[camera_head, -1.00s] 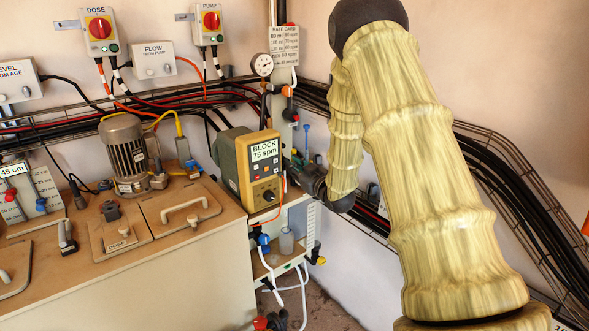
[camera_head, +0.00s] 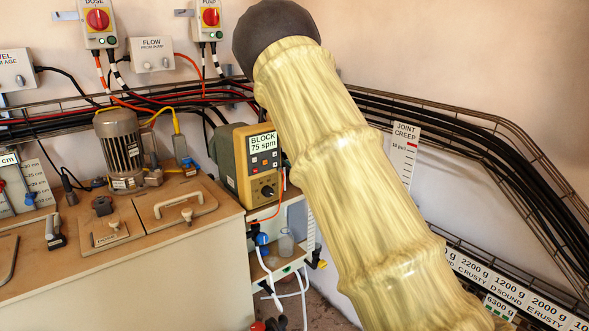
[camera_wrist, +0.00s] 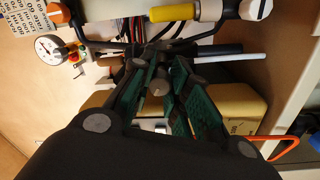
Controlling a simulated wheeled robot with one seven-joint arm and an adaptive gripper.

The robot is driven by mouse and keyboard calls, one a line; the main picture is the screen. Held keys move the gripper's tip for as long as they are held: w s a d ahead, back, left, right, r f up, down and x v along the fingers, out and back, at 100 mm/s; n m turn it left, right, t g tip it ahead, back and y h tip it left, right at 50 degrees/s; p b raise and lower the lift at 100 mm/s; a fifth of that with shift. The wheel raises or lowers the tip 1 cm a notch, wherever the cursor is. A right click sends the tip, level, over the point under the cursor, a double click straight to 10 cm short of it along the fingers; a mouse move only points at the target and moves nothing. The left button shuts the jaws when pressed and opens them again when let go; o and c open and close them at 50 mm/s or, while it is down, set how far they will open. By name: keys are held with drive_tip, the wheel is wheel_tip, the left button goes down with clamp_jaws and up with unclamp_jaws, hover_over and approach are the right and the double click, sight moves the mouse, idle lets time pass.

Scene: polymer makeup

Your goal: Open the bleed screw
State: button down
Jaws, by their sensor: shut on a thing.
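The dosing pump (camera_head: 268,170) is a yellow and grey unit with a "BLOCK 75 spm" display, standing on the right end of the bench. In the head view my arm hides the pump's right side and my gripper. In the wrist view my gripper (camera_wrist: 160,76) reaches past the yellow pump casing (camera_wrist: 238,104), its green-padded fingers closed in on a small grey round knob (camera_wrist: 157,87). This knob appears to be the bleed screw. The exact contact is dark and partly covered by the fingers.
A pressure gauge (camera_wrist: 47,47) and a yellow-sleeved fitting (camera_wrist: 172,13) lie close to my fingers. An orange cable (camera_wrist: 275,147) loops beside the pump. Below it, a shelf holds a clear beaker (camera_head: 286,243). Cable trays (camera_head: 455,128) run along the wall.

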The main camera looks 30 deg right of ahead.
drive_tip(key=n+b, duration=0.1)
drive_tip(key=n, duration=0.1)
drive_tip(key=n+b, duration=0.4)
drive_tip(key=n, duration=0.1)
drive_tip(key=shift+f+y, duration=0.3)
drive_tip(key=shift+r+n+b, duration=0.1)
drive_tip(key=shift+n+b, duration=1.7)
drive_tip(key=shift+n, duration=0.9)
drive_tip(key=c, duration=1.6)
unclamp_jaws()
drive_tip(key=shift+r, duration=0.1)
drive_tip(key=s+d, duration=0.1)
drive_tip(key=s, duration=1.1)
drive_tip(key=shift+d+f, duration=0.15)
drive_tip(key=shift+f, duration=0.2)
